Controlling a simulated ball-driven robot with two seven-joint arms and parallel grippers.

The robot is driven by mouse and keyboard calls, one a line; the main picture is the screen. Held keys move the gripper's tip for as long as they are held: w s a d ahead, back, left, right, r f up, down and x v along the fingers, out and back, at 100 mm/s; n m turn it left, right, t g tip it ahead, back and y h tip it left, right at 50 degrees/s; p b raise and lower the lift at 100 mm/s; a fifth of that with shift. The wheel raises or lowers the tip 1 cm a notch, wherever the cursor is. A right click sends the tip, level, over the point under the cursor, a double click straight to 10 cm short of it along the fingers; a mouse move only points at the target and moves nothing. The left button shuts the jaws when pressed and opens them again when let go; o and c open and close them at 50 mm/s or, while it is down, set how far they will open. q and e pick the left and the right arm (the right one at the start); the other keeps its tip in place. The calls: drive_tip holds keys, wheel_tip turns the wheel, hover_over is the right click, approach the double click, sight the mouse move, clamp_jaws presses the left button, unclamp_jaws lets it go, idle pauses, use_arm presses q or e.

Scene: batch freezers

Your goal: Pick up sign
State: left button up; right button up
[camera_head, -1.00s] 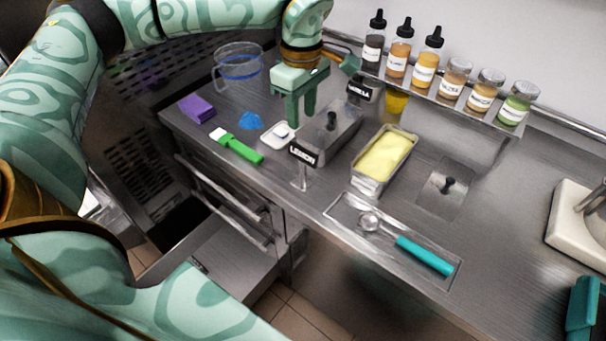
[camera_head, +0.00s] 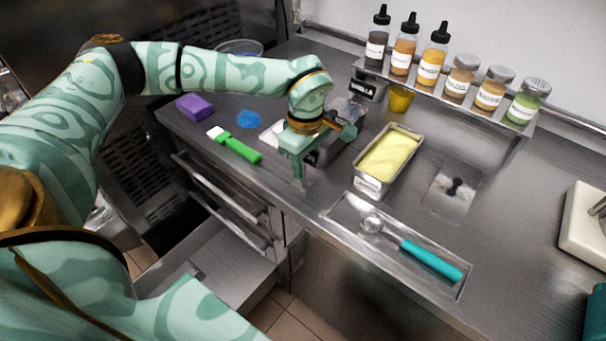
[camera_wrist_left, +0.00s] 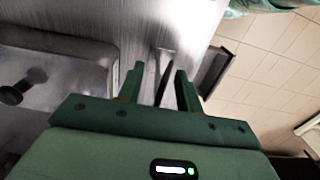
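The lemon sign (camera_head: 311,158) is a small dark plate on a metal stand near the counter's front edge, mostly hidden by my left gripper in the head view. My left gripper (camera_head: 303,172) is low over it, fingers pointing down. In the left wrist view the left gripper (camera_wrist_left: 158,78) is open, with a dark thin plate (camera_wrist_left: 168,75), likely the sign edge-on, between its fingers; contact cannot be told. A second sign, vanilla (camera_head: 364,86), stands farther back. My right gripper is not in view.
A tub of yellow ice cream (camera_head: 388,157) stands right of my left gripper. A teal-handled scoop (camera_head: 430,260) lies in a recessed tray in front. A green spatula (camera_head: 238,148) and purple block (camera_head: 194,107) lie left. Several bottles and jars (camera_head: 428,57) line the back shelf.

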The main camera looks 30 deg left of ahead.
use_arm(q)
drive_tip(key=shift+r, duration=0.1)
clamp_jaws()
idle(1.2)
